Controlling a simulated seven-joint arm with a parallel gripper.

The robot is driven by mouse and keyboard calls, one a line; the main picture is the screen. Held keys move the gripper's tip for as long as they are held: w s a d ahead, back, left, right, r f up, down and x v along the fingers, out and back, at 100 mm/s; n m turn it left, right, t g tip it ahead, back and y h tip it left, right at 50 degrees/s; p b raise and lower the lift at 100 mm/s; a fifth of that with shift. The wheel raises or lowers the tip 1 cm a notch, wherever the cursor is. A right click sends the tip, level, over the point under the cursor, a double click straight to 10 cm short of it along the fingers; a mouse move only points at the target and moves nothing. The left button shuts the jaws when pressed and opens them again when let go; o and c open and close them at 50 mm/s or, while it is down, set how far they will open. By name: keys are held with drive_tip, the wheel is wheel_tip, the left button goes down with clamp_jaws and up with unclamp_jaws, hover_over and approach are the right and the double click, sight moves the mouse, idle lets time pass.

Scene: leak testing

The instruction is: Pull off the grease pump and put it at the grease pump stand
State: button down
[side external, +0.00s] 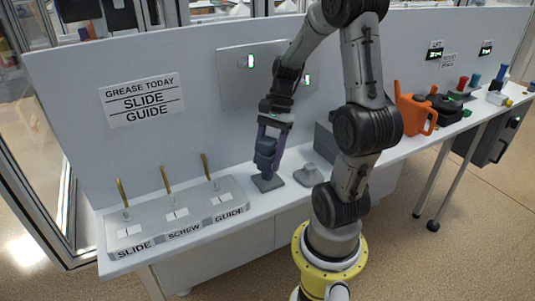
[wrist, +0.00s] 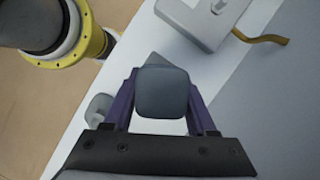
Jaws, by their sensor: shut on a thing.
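My gripper (side external: 270,141) points down at the middle of the bench, with its purple fingers shut on a dark blue-grey grease pump (side external: 265,157). The pump is upright, slightly tilted, right above a dark square base (side external: 267,184) on the bench. I cannot tell whether it is seated in that base or just above it. In the wrist view, the pump's rounded square top (wrist: 162,92) is between the two fingers and hides what is below it. A grey stand-like piece (side external: 308,176) with a flared base is on the bench to the right.
To the left is a grey block (side external: 180,212) labelled SLIDE, SCREW and GUIDE, with three upright brass tubes. A wall sign (side external: 142,99) reads GREASE TODAY, SLIDE, GUIDE. A grey box (side external: 325,143) stands behind my arm. An orange can (side external: 415,112) is farther right.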

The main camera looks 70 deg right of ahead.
drive_tip(key=shift+c, duration=0.6)
unclamp_jaws()
drive_tip(key=v, duration=1.4)
drive_tip(key=a+f+n+t+h, duration=0.1)
drive_tip(key=a+n+t+h, duration=0.1)
drive_tip(key=a+n, duration=0.7)
drive_tip(key=s+a+f+n+t+h, duration=0.1)
drive_tip(key=a+n+t+h, duration=0.1)
drive_tip(key=a+n, duration=0.8)
drive_tip(key=shift+a+f+n, duration=0.15)
drive_tip(key=shift+f+n, duration=0.15)
drive_tip(key=shift+n, duration=0.7)
